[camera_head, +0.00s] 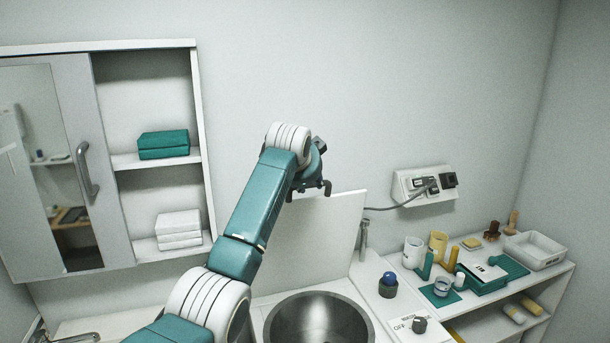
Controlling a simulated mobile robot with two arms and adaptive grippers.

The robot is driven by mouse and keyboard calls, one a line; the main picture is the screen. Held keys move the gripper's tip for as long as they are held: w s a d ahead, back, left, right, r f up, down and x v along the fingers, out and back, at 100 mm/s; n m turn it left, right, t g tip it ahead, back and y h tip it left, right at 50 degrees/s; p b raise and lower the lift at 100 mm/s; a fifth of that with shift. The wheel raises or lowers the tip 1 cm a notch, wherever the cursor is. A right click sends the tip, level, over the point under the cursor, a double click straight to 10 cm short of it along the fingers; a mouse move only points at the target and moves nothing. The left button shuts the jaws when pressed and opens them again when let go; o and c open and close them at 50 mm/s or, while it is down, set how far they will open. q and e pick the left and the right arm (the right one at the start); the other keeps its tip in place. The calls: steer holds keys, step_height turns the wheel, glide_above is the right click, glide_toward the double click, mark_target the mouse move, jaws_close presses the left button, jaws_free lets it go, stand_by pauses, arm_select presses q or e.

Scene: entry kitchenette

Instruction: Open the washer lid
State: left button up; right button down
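The washer lid (325,240) is a flat pale panel. It stands upright, leaning back near the wall behind the round metal washer tub (318,322), whose opening is uncovered. My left arm reaches up from the bottom across the front of the lid and hides its left part. My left gripper (312,190) is at the lid's top edge, with its dark fingers spread apart and nothing seen between them. I cannot tell whether it touches the lid. My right gripper is not in view.
A wall cabinet (196,120) with a mirror door and open shelves hangs at the left. A socket box (425,184) with a cable is on the wall. A control knob (419,325) sits right of the tub. Cups, bottles and a white tray (535,250) crowd the right shelf.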

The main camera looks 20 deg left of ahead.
arm_select(q)
steer(key=v, duration=0.7)
steer(key=shift+s+r, duration=0.2)
steer(key=shift+s, duration=0.05)
